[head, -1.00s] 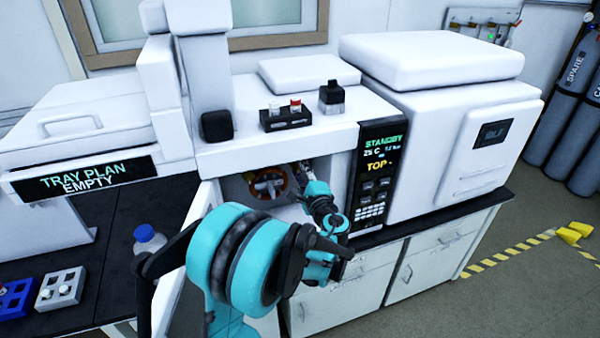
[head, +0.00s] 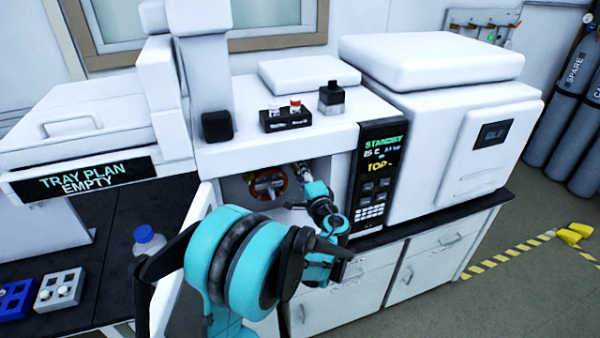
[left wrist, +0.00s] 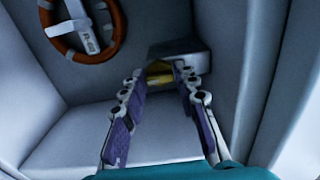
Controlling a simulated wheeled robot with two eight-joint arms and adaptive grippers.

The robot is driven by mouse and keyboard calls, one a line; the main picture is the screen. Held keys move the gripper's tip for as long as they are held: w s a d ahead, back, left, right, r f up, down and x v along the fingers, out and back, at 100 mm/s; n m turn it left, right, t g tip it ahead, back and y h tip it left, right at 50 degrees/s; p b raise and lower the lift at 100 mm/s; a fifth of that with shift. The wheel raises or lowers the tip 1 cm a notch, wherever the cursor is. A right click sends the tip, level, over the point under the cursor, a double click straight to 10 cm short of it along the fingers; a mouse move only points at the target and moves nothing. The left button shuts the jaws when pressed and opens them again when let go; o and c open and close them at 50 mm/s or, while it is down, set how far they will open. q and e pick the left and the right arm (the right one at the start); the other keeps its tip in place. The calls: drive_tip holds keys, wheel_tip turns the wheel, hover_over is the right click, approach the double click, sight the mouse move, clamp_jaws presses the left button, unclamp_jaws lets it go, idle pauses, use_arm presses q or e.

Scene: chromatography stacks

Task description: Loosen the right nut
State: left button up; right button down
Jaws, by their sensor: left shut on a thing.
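A brass-coloured nut (left wrist: 158,78) shows in the left wrist view under a dark grey block (left wrist: 182,54) inside the open oven compartment. My left gripper (left wrist: 159,71) has its two purple-padded fingers on either side of the nut and is shut on it. The fingertips partly cover the nut. In the head view my left gripper (head: 303,173) reaches into the right side of the compartment, and the nut is too small to make out there. My right gripper is in neither view.
A copper-brown coil (head: 268,184) hangs left of my gripper and also shows in the left wrist view (left wrist: 67,45). The compartment walls are close around the hand. The open white door (head: 203,203) stands to the left. A control panel (head: 378,175) is just right.

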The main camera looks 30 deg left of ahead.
use_arm(q)
drive_tip(key=o, duration=1.1)
drive_tip(key=v, duration=1.2)
drive_tip(key=shift+s, duration=0.15)
